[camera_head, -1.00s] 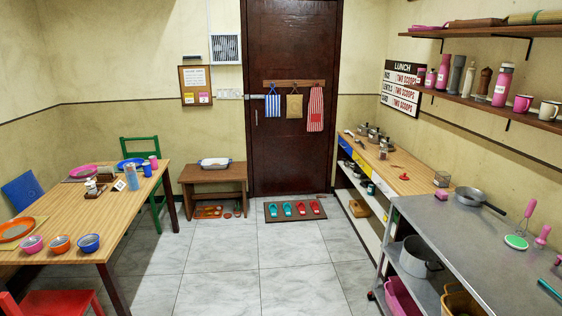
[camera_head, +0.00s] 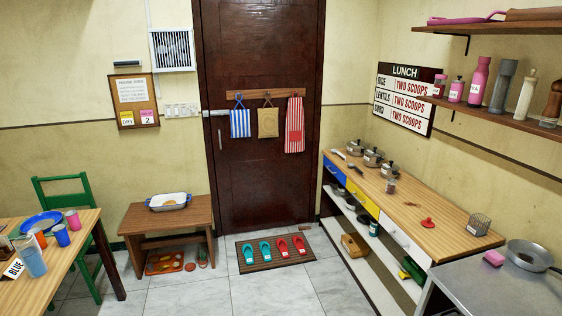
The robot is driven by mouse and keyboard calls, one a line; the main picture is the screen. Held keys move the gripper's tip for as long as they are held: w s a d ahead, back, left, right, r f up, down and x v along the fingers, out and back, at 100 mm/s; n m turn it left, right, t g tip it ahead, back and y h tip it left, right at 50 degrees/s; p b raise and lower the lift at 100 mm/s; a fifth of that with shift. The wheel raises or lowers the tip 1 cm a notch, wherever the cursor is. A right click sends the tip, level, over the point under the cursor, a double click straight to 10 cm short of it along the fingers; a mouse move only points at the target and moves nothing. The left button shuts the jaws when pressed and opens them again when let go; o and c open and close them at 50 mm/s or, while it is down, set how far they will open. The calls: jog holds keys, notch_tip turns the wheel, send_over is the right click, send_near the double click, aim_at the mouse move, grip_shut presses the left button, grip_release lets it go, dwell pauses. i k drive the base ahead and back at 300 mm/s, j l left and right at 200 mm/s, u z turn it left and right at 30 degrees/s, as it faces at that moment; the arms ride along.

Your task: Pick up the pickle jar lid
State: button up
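A small red item (camera_head: 428,223) lies on the wooden counter (camera_head: 405,208) at the right. It may be the pickle jar lid, but it is too small to be sure. A small jar-like container (camera_head: 391,186) stands farther back on the same counter, left of the red item. I cannot tell whether it has a lid on. My gripper and arm are not in view.
Several metal pots (camera_head: 373,157) stand at the counter's far end, and a wire basket (camera_head: 479,224) at its near end. A grey metal table (camera_head: 500,288) is at front right. A dining table (camera_head: 75,236) and green chair (camera_head: 70,200) are at left.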

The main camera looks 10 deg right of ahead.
aim_at(427, 223)
jog(key=i+z, duration=0.1)
jog(key=i, duration=0.55)
jog(key=i+j+z, duration=0.1)
jog(key=i, duration=0.5)
jog(key=i+j+z, duration=0.15)
jog(key=i, duration=0.5)
jog(key=i+l+z, duration=0.5)
jog(key=i, duration=0.2)
jog(key=i+z, duration=0.25)
jog(key=i+l, duration=0.15)
jog(key=i, duration=0.15)
